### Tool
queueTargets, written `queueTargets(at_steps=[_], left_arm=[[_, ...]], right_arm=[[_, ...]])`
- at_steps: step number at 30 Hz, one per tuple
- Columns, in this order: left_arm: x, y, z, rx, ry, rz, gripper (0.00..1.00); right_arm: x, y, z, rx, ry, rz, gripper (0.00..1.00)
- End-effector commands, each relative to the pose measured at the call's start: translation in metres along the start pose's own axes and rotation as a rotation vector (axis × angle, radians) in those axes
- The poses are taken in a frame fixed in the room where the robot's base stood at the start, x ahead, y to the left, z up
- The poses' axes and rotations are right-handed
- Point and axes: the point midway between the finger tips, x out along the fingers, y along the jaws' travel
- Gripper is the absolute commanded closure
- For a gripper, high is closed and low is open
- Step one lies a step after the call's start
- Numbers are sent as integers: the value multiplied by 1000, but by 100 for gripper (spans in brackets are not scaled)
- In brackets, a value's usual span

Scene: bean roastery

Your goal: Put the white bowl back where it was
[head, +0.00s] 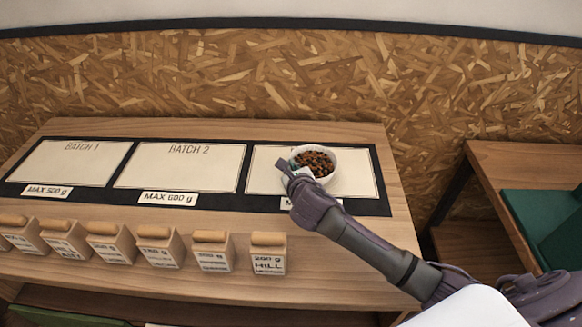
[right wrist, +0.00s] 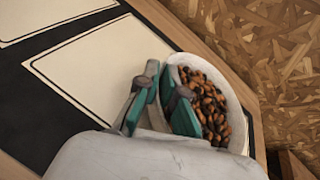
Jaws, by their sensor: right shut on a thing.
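The white bowl (head: 336,168) holds brown beans and is at the third, right-hand panel (head: 264,173) of the dark mat. It looks upright; whether it rests on the panel or is just above it I cannot tell. My right gripper (head: 294,172) is shut on the bowl's near left wall. In the right wrist view, the gripper (right wrist: 163,100) has one finger over the bowl (right wrist: 241,122) and the other outside it. My right arm and the bowl hide part of the third panel and its labels. My left gripper is not in view.
The panels BATCH 1 (head: 70,165) and BATCH 2 (head: 180,168) are empty. Several labelled wooden blocks (head: 268,256) line the table's front. An OSB wall (head: 250,80) stands behind. A second table (head: 520,155) with a green item (head: 540,215) is at right.

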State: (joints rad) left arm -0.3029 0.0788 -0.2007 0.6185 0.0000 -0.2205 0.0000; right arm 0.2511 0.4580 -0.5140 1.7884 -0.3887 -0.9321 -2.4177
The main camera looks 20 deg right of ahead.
Motion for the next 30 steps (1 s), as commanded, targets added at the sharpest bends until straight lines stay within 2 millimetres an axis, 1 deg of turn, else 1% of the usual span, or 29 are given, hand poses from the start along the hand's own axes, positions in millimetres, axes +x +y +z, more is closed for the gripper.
queueTargets(at_steps=[3,4,6,8,9,17,20,23,30], left_arm=[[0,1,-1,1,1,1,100],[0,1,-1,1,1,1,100],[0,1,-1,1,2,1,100],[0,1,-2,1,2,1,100],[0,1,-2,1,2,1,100],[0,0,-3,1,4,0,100],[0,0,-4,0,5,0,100],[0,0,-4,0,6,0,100],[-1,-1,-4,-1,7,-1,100]], right_arm=[[0,0,0,-1,-2,-1,100],[1,0,-2,-1,0,0,92],[1,0,-2,0,0,0,80],[1,0,-2,0,0,0,70],[1,0,-2,0,0,0,68],[0,0,-1,0,0,0,68],[-4,0,0,-1,1,0,68],[-18,0,0,-3,-1,1,68],[-70,0,0,-2,-1,2,68]])
